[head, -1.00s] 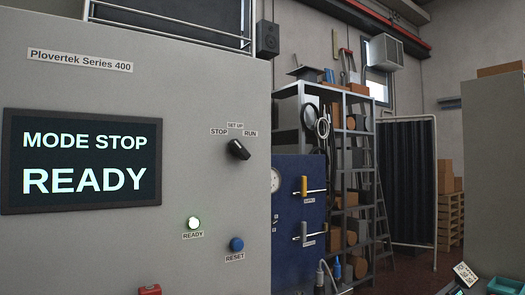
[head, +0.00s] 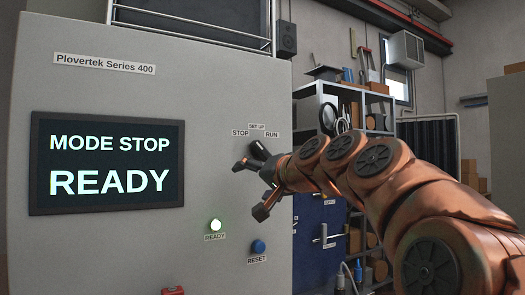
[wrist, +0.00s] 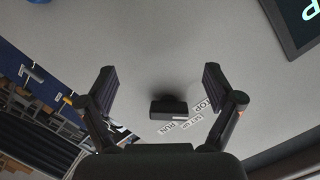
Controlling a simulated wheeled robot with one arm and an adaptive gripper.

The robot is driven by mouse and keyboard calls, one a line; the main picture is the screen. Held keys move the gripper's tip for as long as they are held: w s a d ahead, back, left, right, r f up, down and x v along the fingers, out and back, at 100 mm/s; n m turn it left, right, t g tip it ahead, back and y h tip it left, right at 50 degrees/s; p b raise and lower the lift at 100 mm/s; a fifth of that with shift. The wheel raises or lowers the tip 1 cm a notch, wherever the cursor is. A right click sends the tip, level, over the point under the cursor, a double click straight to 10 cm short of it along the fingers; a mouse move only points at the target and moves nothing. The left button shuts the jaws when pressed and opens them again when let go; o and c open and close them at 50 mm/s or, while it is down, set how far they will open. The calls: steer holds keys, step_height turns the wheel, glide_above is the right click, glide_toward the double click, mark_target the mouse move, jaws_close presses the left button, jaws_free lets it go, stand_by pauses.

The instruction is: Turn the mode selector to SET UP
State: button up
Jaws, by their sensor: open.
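The mode selector is a black knob (head: 259,150) on the grey panel, below the labels STOP, SET UP and RUN (head: 257,130). In the head view it leans toward STOP, and the screen (head: 108,165) reads MODE STOP, READY. My gripper (head: 251,189) is open and empty in front of the panel, close to the knob, and partly overlaps it. In the wrist view, the knob (wrist: 168,108) shows between the spread fingers of my gripper (wrist: 160,80), apart from both. Its labels (wrist: 190,118) appear upside down beside it.
A lit READY lamp (head: 215,225) and a blue RESET button (head: 258,246) sit below the knob. A red button (head: 173,291) is at the bottom edge. A blue cabinet (head: 309,255) and a loaded shelf (head: 378,106) stand right of the panel, behind my arm.

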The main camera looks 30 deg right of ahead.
steer(key=m+t+h, duration=0.2)
glide_toward(265, 150)
steer(key=w, duration=0.4)
steer(key=shift+w+d+r+p, duration=0.15)
steer(key=shift+w+p, duration=0.25)
steer(key=shift+w, duration=0.8)
steer(key=shift+w+d+f+p, duration=0.1)
steer(key=shift+w+d+p, duration=0.25)
steer(key=shift+w, duration=0.85)
steer(key=shift+w+d+r+p, duration=0.1)
steer(key=shift+w+p, duration=0.35)
steer(key=shift+w, duration=0.8)
steer(key=shift+c, duration=0.2)
steer(key=c, duration=1.1)
